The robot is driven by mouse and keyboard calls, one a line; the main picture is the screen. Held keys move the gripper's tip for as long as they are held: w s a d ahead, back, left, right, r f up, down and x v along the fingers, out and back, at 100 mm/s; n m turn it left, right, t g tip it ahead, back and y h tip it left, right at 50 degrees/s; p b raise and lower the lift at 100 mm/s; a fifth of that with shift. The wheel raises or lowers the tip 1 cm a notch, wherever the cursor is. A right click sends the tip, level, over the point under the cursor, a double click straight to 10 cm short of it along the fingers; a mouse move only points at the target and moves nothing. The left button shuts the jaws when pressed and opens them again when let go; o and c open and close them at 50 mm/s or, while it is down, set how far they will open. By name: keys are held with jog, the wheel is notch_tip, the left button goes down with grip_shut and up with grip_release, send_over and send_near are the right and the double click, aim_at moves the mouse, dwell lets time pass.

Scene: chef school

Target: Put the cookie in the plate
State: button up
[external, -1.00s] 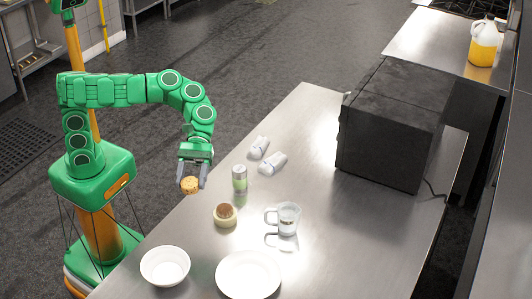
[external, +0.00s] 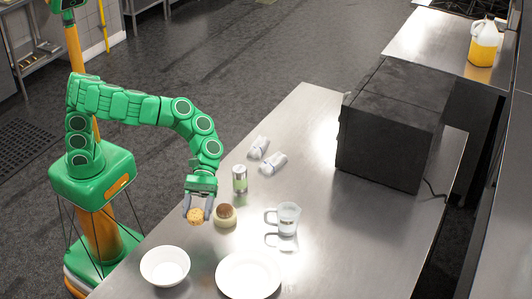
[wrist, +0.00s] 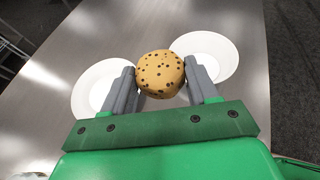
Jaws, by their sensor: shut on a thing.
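The cookie (external: 195,216) is round and tan with dark chips. My gripper (external: 197,208) is shut on it and holds it above the near-left part of the table, left of a small brown-topped jar. In the wrist view the cookie (wrist: 160,74) sits between the two grey fingers of my gripper (wrist: 163,88). The flat white plate (external: 248,275) lies at the near edge of the external view, below and right of the cookie. Two white round dishes show beyond the fingers in the wrist view, one left (wrist: 92,92) and one right (wrist: 212,52), both partly hidden.
A white bowl (external: 165,266) stands left of the plate. A black box-shaped appliance (external: 392,128) is at the right.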

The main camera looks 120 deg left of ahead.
jog(key=shift+w+d+f, duration=0.5)
jog(key=shift+w+f, duration=1.2)
jog(key=shift+w, duration=2.1)
send_over(233, 265)
jog(key=shift+s+d+f, duration=0.1)
jog(key=shift+s+f, duration=0.1)
jog(key=shift+f, duration=1.05)
jog(key=shift+s+f, duration=0.15)
jog(key=shift+f, duration=1.2)
jog(key=shift+w+f, duration=0.15)
jog(key=shift+w+f, duration=0.25)
jog(key=shift+f, duration=1.5)
jog(key=shift+f, duration=0.65)
jog(key=o, duration=1)
jog(key=shift+o, duration=0.2)
